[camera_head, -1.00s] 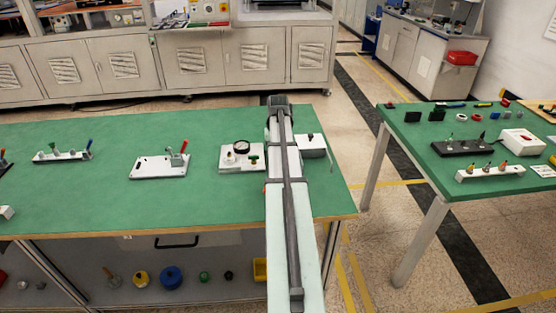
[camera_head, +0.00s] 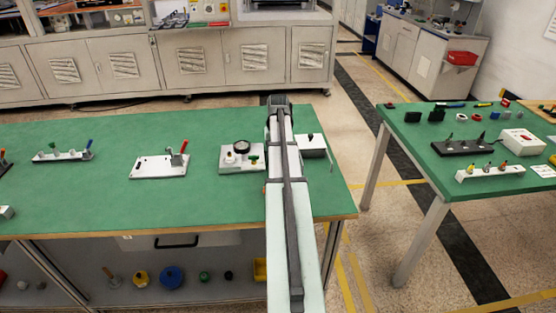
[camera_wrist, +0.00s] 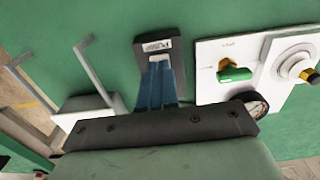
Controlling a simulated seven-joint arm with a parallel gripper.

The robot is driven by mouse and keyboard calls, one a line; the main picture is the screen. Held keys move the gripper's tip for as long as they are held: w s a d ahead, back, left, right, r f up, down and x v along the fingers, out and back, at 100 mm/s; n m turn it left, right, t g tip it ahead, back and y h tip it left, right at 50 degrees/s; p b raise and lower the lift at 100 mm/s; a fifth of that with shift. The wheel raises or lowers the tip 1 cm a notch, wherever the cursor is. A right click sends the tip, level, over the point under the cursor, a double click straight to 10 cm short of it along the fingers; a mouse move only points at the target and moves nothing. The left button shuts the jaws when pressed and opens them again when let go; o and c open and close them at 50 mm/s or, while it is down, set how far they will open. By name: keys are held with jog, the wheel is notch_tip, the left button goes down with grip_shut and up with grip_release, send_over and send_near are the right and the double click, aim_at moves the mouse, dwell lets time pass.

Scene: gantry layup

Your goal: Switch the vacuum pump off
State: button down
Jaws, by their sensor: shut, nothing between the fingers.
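A dark block with a pale printed label (camera_wrist: 156,46) sits on the green table between a white valve panel and a white box in the wrist view. The label is too small to read surely; the block may be the vacuum pump's switch. My gripper (camera_wrist: 160,64) is shut and empty, its two blue fingers together with the tips over the block. I cannot tell whether they touch it. The fingers hide part of the block, so any switch and its position are unclear. In the head view my arm hides the block and the gripper.
The white panel (camera_head: 230,165) with a gauge, knob and green handle stands left of my arm. The white box (camera_head: 314,152) stands close on its right. A clamp plate (camera_head: 150,169) is farther left. Bare green table (camera_head: 110,205) lies at the front left.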

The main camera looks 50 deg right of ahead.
jog(key=shift+r, duration=3.05)
